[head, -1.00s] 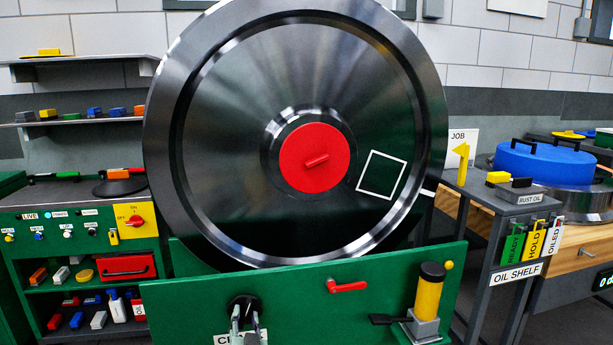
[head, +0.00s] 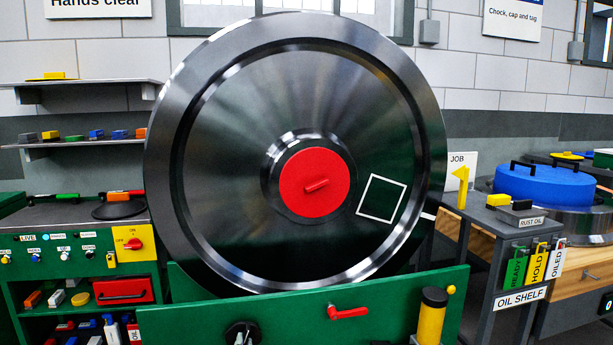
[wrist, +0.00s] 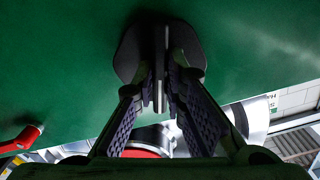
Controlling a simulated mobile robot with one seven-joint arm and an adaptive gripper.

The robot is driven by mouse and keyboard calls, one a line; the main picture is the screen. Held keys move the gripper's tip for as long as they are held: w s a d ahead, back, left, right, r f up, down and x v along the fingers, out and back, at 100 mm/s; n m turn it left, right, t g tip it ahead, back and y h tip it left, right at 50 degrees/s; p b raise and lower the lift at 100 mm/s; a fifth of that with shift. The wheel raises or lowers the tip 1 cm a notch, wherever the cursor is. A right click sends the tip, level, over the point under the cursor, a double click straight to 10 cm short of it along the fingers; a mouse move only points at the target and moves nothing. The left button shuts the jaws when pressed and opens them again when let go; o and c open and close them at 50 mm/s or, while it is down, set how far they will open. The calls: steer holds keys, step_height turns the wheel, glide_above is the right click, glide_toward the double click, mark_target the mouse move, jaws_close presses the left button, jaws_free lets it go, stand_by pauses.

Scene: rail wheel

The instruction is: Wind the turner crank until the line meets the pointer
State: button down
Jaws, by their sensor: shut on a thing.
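The large steel wheel (head: 230,130) with a red hub cap (head: 315,184) stands upright behind the green turner panel (head: 290,310). A white square outline (head: 382,198) is on its face. A short white bar (head: 428,216) shows at its right edge; I cannot tell whether this is the line or the pointer. The crank's black boss shows low on the panel (head: 242,331), cut off by the picture's bottom edge. My gripper (head: 243,340) is there too; in the wrist view my gripper (wrist: 162,88) is shut on the crank's handle (wrist: 160,65), before the dark boss.
A red lever (head: 347,312) and a yellow-and-black cylinder (head: 431,318) are on the turner. A control cabinet (head: 85,225) stands at left.

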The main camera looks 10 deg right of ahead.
steer(key=m, duration=0.4)
steer(key=shift+m, duration=0.3)
steer(key=m, duration=0.4)
steer(key=shift+m+b, duration=0.3)
steer(key=shift+b, duration=0.05)
steer(key=m, duration=0.4)
steer(key=shift+m+b, duration=0.3)
steer(key=m, duration=0.4)
steer(key=shift+m+b, duration=0.3)
steer(key=shift+b, duration=0.1)
